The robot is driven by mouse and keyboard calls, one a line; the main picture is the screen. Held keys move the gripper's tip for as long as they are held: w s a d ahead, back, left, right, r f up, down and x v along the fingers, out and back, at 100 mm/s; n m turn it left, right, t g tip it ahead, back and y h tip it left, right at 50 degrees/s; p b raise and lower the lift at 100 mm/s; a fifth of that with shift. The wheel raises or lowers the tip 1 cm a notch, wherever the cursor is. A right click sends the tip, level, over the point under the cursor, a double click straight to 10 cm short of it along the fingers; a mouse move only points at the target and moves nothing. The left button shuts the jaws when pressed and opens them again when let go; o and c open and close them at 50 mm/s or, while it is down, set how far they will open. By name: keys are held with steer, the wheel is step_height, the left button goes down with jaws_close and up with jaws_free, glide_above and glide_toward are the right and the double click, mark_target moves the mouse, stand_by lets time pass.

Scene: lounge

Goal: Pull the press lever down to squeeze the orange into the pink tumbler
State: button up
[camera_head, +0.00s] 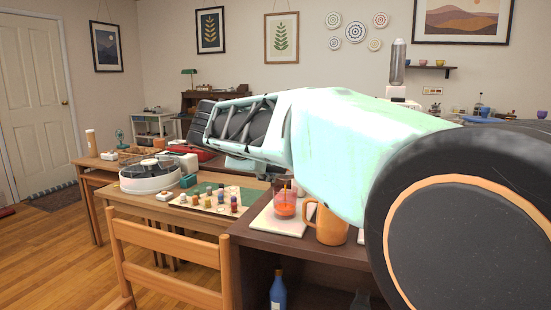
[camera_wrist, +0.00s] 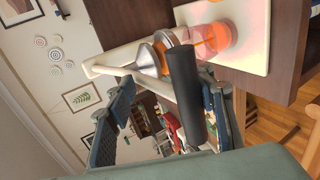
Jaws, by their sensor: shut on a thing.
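In the wrist view my gripper (camera_wrist: 167,86) has a finger on either side of the black grip of the press lever (camera_wrist: 186,95) and is shut on it. The press has a pale frame (camera_wrist: 115,58) and a silver cone (camera_wrist: 148,58), with a bit of orange (camera_wrist: 165,42) beside the cone. The pink tumbler (camera_wrist: 214,38), with orange-red contents, is close to the cone on a white board (camera_wrist: 258,35). In the head view the tumbler (camera_head: 285,203) stands upright on the board, below my gripper (camera_head: 212,115). My arm hides most of the press there.
An orange mug (camera_head: 332,225) stands right of the tumbler on the dark counter (camera_head: 255,238). A wooden chair (camera_head: 165,250) stands in front left. A blue bottle (camera_head: 278,290) stands under the counter.

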steer(key=v, duration=0.7)
steer(key=shift+f, duration=0.1)
steer(key=s+a+f+b, duration=0.1)
steer(key=s+a+b, duration=0.2)
steer(key=s, duration=0.8)
steer(key=shift+s+a, duration=0.3)
steer(key=shift+a, duration=0.3)
steer(key=shift+f, duration=0.1)
stand_by(0.4)
steer(key=shift+w+f, duration=0.1)
steer(key=shift+f, duration=0.05)
stand_by(3.2)
